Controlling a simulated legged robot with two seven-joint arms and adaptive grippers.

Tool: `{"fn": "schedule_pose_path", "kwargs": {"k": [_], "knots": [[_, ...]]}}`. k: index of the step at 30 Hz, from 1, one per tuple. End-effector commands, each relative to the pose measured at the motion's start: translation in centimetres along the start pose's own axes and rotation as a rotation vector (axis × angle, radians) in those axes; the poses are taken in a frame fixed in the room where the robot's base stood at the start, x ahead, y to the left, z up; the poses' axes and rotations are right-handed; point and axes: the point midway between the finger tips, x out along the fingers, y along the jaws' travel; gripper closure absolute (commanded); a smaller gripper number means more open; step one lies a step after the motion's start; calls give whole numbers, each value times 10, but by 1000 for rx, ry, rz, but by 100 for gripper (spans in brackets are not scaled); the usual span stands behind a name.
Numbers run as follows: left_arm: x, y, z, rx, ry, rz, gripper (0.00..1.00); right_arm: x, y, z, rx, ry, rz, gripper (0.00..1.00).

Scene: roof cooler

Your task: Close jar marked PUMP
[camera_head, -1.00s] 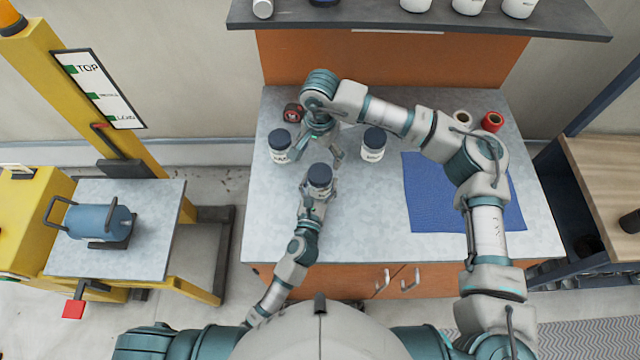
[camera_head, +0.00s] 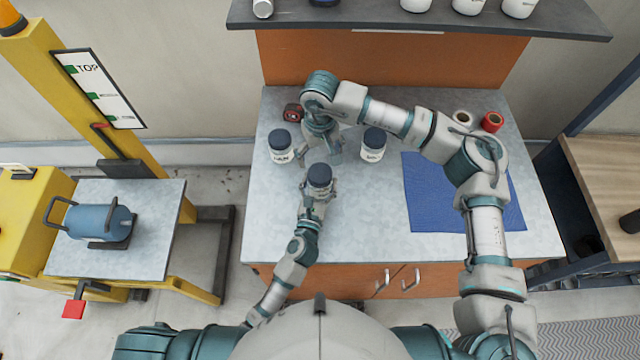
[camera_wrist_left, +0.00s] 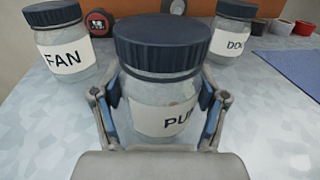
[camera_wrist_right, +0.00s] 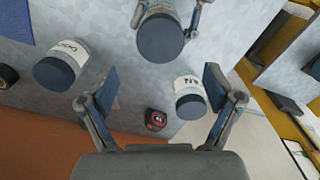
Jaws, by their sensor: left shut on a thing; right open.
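The jar marked PUMP (camera_wrist_left: 165,105) stands in the middle of the left wrist view, with its dark blue ribbed lid (camera_wrist_left: 162,45) on top. Whether the lid is fully tight I cannot tell. My left gripper (camera_head: 318,196) is shut around the jar's glass body below the lid, one finger on each side. The jar also shows in the head view (camera_head: 319,179). My right gripper (camera_head: 321,157) is open and empty, just behind the jar and apart from it. In the right wrist view the open fingers (camera_wrist_right: 158,95) have the PUMP jar's lid (camera_wrist_right: 160,38) beyond them.
A FAN jar (camera_wrist_left: 65,50) stands left and a DOOR-like labelled jar (camera_head: 373,146) right, both lidded. A red-black tape measure (camera_head: 293,113) lies behind. The counter's front left is clear.

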Motion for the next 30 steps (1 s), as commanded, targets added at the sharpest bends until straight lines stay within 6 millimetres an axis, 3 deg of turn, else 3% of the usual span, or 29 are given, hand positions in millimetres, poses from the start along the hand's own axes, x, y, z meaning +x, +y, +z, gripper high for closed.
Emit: {"fn": "schedule_pose_path", "kwargs": {"k": [15, 27, 30], "knots": [[0, 0, 0, 0, 1, 0, 100, 70, 0, 0, 2, -2, 0, 10], [0, 0, 0, 0, 1, 0, 100, 76, 0, 0, 2, -1, 0, 10], [0, 0, 0, 0, 1, 0, 100, 76, 0, 0, 2, -1, 0, 33]]}}
